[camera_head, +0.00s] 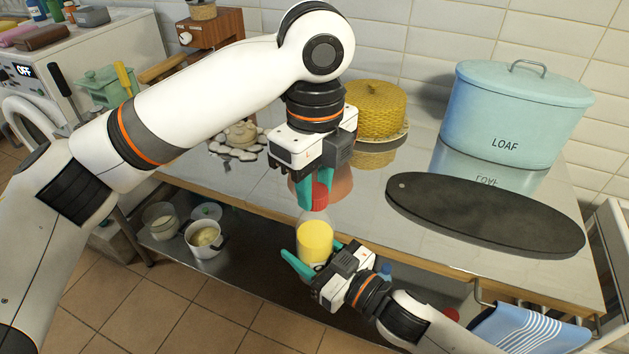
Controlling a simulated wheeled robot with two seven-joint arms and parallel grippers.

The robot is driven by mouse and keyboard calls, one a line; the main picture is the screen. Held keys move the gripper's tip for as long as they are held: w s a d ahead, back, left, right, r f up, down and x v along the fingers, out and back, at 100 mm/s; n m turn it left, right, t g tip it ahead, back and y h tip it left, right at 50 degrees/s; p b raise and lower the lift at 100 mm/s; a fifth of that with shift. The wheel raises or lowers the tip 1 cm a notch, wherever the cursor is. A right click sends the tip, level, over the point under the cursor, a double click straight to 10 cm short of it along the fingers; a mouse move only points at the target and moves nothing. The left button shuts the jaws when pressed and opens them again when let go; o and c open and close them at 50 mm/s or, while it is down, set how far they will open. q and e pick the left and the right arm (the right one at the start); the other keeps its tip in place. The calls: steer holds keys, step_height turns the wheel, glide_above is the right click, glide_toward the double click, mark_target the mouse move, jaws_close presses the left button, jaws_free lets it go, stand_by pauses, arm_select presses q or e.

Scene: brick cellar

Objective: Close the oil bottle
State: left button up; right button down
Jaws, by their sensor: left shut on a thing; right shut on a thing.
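The oil bottle (315,240) is clear with a yellow band around its body. It stands roughly upright in front of the table's front edge. My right gripper (316,258) is shut on its lower body from below right. My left gripper (316,190) points down above the bottle, shut on a red cap (320,196). The cap is right over the bottle's neck; I cannot tell whether it is seated on it. The fingers partly hide the cap.
The shiny table (350,225) holds a dark oval board (480,215), a blue LOAF bin (515,115) and a yellow woven dome (376,108). A reddish-brown object (341,185) is behind my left gripper. Pots (203,239) stand on the lower shelf.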

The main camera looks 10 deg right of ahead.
arm_select(q)
steer(key=m, duration=0.4)
steer(key=shift+w+m, duration=0.1)
steer(key=shift+m, duration=0.3)
steer(key=m, duration=0.3)
steer(key=o, duration=0.9)
steer(key=shift+d+r, duration=0.1)
steer(key=shift+r, duration=2.15)
steer(key=shift+c, duration=0.2)
